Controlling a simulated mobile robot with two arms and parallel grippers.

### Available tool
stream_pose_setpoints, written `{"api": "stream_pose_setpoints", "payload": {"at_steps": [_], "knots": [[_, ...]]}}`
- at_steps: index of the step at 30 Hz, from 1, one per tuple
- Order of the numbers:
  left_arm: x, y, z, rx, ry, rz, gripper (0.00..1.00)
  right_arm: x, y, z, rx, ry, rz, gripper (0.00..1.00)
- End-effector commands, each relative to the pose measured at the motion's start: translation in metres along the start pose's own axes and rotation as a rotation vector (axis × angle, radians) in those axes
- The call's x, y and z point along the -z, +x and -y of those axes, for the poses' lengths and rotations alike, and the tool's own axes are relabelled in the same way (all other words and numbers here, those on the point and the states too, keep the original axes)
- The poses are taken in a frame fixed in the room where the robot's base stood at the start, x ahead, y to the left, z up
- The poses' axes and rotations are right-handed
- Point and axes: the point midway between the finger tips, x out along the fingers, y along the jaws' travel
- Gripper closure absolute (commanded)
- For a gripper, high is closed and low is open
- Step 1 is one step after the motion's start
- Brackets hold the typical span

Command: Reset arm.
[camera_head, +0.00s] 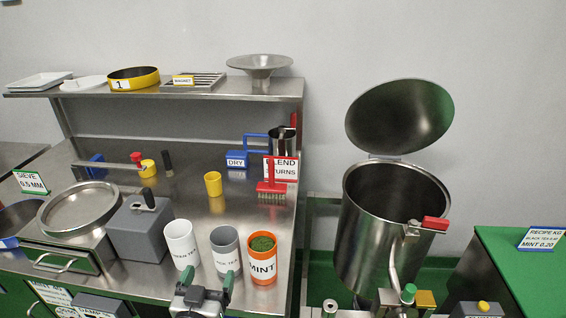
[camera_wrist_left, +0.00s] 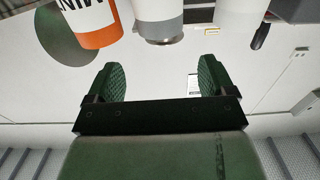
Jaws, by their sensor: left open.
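My left gripper (camera_head: 208,281) is at the bottom of the head view, in front of the steel worktable's near edge. Its two green fingers are apart with nothing between them, and this also shows in the left wrist view (camera_wrist_left: 161,80). Just beyond it stand a white cup (camera_head: 181,243), a grey cup (camera_head: 224,248) and an orange-based MINT cup (camera_head: 262,266) with green contents. The gripper appears apart from the cups. In the left wrist view the MINT cup (camera_wrist_left: 92,25) and the grey cup (camera_wrist_left: 158,32) are partly cut off at the top. My right gripper is not in view.
A grey box (camera_head: 138,232) with a black handle and a round steel sieve pan (camera_head: 77,208) stand left of the cups. A yellow cup (camera_head: 213,184) and red brush (camera_head: 271,190) are behind. A steel vessel (camera_head: 375,235) with its lid raised stands right.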

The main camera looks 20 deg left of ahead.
Motion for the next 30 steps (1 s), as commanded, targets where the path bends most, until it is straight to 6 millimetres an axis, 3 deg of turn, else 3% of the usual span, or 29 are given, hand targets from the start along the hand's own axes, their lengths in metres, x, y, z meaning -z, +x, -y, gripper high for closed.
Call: {"api": "stream_pose_setpoints", "payload": {"at_steps": [5, 11, 18, 30], "knots": [[-0.003, -0.002, 0.0, 0.007, 0.002, 0.04, 0.16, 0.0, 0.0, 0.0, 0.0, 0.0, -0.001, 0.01], [-0.028, -0.023, -0.007, 0.021, 0.033, 0.33, 0.16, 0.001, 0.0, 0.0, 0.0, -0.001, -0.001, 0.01], [-0.061, -0.084, -0.029, -0.085, 0.123, 0.78, 0.16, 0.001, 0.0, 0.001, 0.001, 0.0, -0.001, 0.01], [-0.074, -0.172, -0.049, -0.318, 0.276, 1.219, 0.16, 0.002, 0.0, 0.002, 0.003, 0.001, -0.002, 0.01]]}}
